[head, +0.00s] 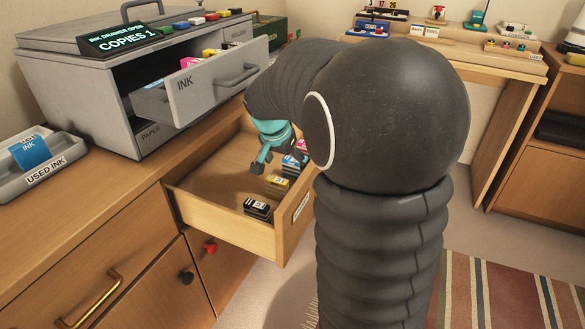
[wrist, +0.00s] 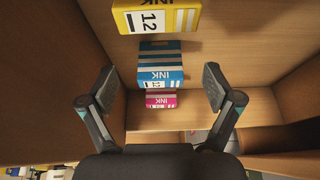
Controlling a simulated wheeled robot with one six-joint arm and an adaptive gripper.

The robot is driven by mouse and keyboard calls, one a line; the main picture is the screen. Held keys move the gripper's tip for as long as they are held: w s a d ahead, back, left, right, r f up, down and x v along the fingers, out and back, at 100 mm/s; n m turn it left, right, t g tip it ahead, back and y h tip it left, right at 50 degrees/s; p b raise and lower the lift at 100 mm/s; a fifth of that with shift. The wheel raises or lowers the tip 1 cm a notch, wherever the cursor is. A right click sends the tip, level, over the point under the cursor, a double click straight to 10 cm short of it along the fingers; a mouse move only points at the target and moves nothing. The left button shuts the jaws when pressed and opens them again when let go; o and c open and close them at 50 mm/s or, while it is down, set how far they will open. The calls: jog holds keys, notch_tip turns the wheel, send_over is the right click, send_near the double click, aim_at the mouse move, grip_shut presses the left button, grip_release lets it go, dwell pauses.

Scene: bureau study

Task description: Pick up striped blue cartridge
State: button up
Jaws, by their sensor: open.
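The striped blue cartridge (wrist: 161,64) lies in the open wooden drawer, with white stripes and an INK label. In the wrist view it sits between my fingers' lines, and in the head view a part of it (head: 290,164) shows beside my gripper. My gripper (head: 275,161) is over the drawer, open and empty, fingers pointing down. In the wrist view my gripper (wrist: 160,88) has one finger on each side of the cartridge, apart from it. The height gap is hard to tell.
A yellow cartridge (wrist: 155,17) and a magenta one (wrist: 161,99) lie in line on either side of the blue one. The printer's open INK drawer (head: 216,84) stands close above. A used-ink tray (head: 62,165) holds another blue cartridge.

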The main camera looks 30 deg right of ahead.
aim_at(293, 160)
jog(key=shift+w+d, duration=0.8)
jog(key=shift+d, duration=0.3)
jog(key=shift+x, duration=1.15)
jog(key=shift+w+d+f, duration=0.2)
jog(key=shift+f, duration=0.15)
jog(key=c, duration=1.2)
